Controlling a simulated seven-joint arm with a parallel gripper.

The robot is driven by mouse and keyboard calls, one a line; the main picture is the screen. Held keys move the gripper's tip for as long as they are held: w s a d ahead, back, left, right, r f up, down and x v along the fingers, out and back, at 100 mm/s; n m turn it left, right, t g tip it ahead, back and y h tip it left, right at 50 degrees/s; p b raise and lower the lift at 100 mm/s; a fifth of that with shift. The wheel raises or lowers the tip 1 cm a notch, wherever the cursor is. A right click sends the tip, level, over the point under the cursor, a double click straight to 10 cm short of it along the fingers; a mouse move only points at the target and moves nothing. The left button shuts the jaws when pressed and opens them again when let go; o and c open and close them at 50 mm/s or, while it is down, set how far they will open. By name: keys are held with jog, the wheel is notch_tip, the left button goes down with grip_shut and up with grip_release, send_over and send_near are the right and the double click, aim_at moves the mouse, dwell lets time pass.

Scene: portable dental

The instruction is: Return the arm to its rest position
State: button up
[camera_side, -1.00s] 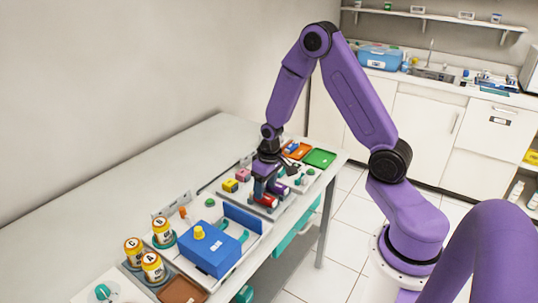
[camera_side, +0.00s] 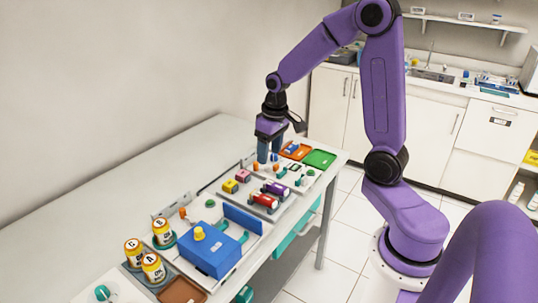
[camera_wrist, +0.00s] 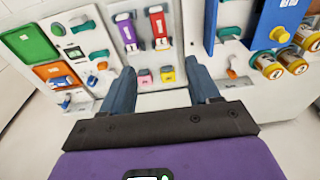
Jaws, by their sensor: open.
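My gripper (camera_side: 269,150) hangs above the far part of the bench (camera_side: 110,183), fingers pointing down, open and with nothing between them. In the wrist view, my gripper (camera_wrist: 162,88) shows its two blue fingers spread apart. A red cylinder (camera_side: 264,201) and a purple cylinder (camera_side: 277,190) lie in holders on a white panel, in front of and below my gripper. They also show in the wrist view as a red cylinder (camera_wrist: 159,27) and a purple one (camera_wrist: 128,33). My arm is raised and bent high at its elbow.
A yellow block (camera_side: 229,186) and a pink block (camera_side: 243,175) sit near the cylinders. An orange tray (camera_side: 297,151) and a green tray (camera_side: 319,159) are at the bench's far end. A blue box (camera_side: 210,252) and several yellow jars (camera_side: 153,267) stand nearer. Space above the bench is clear.

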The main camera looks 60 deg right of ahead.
jog(key=s+a+r+n, duration=0.1)
jog(key=s+a+n, duration=0.3)
jog(key=s, duration=0.4)
jog(key=s+a+r+n, duration=0.1)
jog(key=s+a+n, duration=0.3)
jog(key=s, duration=0.4)
jog(key=s+a+r+n+g, duration=0.1)
jog(key=s+a+n, duration=0.3)
jog(key=s+a, duration=0.2)
jog(key=s, duration=0.2)
jog(key=shift+s+a+n, duration=0.3)
jog(key=shift+s+a, duration=0.05)
jog(key=shift+r, duration=0.1)
